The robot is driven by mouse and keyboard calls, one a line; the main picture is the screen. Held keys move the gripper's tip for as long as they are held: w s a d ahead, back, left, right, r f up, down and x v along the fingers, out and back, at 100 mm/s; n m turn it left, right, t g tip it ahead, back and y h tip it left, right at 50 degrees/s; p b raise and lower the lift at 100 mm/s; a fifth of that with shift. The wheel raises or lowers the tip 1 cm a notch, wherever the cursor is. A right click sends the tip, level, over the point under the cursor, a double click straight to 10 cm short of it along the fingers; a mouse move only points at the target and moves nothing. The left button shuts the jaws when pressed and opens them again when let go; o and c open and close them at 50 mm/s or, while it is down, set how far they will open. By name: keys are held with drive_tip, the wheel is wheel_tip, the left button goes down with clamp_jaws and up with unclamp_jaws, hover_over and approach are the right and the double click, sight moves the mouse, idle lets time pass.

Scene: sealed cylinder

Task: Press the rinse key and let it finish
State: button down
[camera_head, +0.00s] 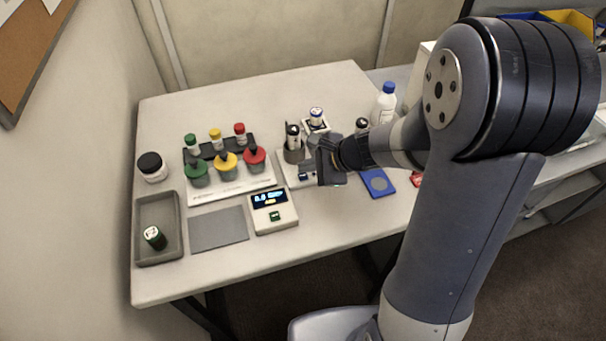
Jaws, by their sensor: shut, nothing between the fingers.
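My gripper (328,171) is shut, with nothing seen between its fingers. It hangs over the right part of a low white unit (286,174) near the middle of the table. That unit carries a grey cup with a dark, white-capped vial (293,137) in it, and a small dark blue panel (304,177) at its front, just left of the fingers. My gripper and forearm hide the unit's right part. I cannot make out a key marked rinse, nor whether the fingers touch anything.
A scale (273,222) with a lit display stands front left of the gripper. A rack (232,188) with green, yellow and red items is at left. A grey tray (140,222) holds a vial. A blue pad (378,184) and a white bottle (384,104) are at right.

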sight(307, 177)
idle(0.7)
drive_tip(key=shift+f+b, duration=0.45)
drive_tip(key=shift+b, duration=0.15)
drive_tip(key=shift+f+b, duration=0.4)
idle(0.4)
drive_tip(key=shift+r, duration=0.1)
drive_tip(key=shift+r+p, duration=0.6)
drive_tip(key=shift+r, duration=0.1)
drive_tip(key=shift+r+p, duration=2.05)
drive_tip(key=shift+r, duration=0.5)
